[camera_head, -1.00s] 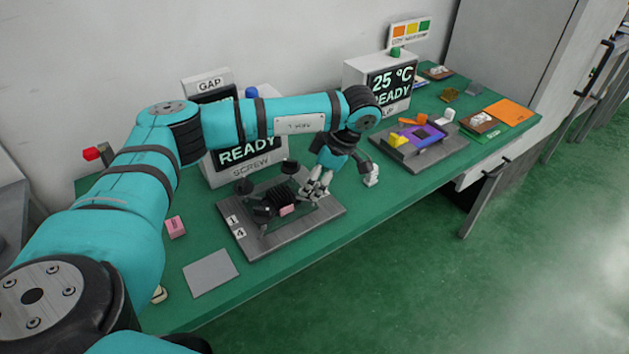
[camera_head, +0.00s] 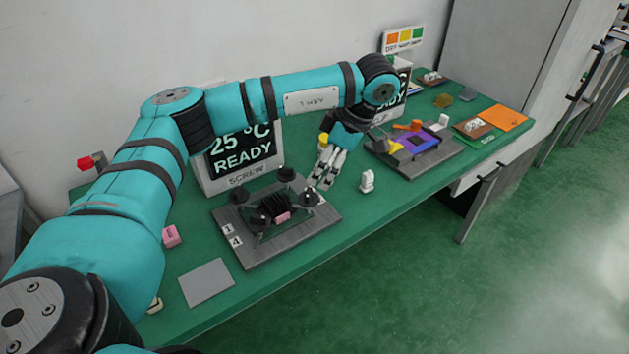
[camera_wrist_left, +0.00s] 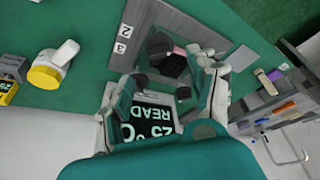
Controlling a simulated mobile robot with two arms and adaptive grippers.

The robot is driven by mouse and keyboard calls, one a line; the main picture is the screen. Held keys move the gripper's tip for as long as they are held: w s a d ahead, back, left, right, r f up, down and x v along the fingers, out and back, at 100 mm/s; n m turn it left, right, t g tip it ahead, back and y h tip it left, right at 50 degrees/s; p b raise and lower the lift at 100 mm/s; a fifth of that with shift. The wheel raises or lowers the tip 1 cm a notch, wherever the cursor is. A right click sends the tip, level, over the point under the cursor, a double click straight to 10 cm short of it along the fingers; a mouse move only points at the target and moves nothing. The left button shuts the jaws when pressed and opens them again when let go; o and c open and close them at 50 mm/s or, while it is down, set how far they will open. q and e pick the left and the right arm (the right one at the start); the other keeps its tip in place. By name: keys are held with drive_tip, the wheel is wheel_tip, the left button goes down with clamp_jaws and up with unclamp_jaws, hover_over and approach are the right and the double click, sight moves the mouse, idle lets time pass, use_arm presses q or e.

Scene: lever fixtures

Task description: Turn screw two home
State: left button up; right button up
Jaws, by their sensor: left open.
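The screw fixture is a grey plate (camera_head: 290,240) on the green bench, with a dark ribbed block and black round knobs at its corners. Tags 1 and 4 show on its left side. The back-right knob (camera_head: 286,173), apparently screw two, stands upright; how far it is turned I cannot tell. Another knob (camera_head: 310,198) is at the front right. My right gripper is out of view.
A screen marked SCREW (camera_head: 242,155) reads 25 °C READY behind the fixture. A small white piece (camera_head: 367,181) stands right of my gripper. A tray with a purple part (camera_head: 425,140) is farther right. A grey mat (camera_head: 207,282) and a pink block (camera_head: 171,236) are left.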

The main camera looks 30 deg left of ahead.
use_arm(q)
drive_tip(key=v, duration=0.4)
idle(0.4)
